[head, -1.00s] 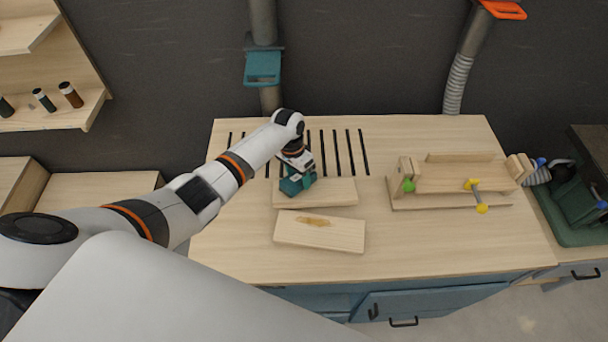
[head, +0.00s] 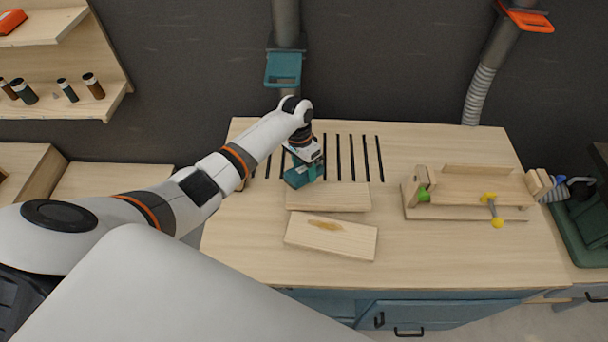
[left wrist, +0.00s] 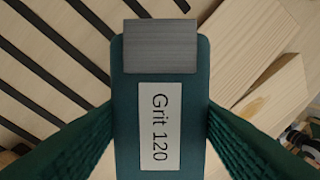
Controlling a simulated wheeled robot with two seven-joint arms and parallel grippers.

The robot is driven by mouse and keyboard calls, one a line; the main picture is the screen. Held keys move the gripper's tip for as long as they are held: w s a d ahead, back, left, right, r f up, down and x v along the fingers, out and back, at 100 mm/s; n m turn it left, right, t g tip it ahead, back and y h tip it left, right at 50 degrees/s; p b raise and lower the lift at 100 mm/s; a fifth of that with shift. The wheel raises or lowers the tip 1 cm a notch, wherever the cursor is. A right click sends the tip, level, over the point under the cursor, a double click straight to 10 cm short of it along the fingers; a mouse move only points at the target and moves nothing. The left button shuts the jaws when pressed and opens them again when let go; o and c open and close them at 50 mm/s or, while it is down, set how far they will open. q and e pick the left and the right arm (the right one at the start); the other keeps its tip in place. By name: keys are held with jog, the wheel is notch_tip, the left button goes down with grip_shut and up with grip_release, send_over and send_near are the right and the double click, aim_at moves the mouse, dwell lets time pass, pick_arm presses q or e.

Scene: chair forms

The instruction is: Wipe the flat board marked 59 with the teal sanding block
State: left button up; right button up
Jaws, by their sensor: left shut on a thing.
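My left gripper (head: 304,168) is shut on the teal sanding block (head: 298,178). In the left wrist view the block (left wrist: 160,95) sits between my two fingers, with a "Grit 120" label and a dark grey part. In the head view it appears at the far left corner of a plain flat board (head: 328,198); I cannot tell whether it touches the bench. A second flat board (head: 345,240), with a brown mark, lies just in front of the plain one. No 59 is legible on either board. My right gripper is not in view.
Dark slots (head: 352,158) run across the bench top (head: 430,255) behind the boards. A wooden jig (head: 470,190) with green and yellow knobs stands at the right. A teal hose gate (head: 283,70) hangs behind. The bench front is clear.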

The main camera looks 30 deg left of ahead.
pick_arm(q)
jog(key=shift+w+a+r, duration=0.1)
jog(key=shift+w+r, duration=0.15)
jog(key=shift+r, duration=0.75)
jog(key=shift+w+a+r, duration=0.1)
jog(key=shift+w+r, duration=0.05)
jog(key=shift+r, duration=0.6)
jog(key=shift+w+a+r, duration=0.1)
jog(key=shift+w+r, duration=0.05)
jog(key=shift+r, duration=0.55)
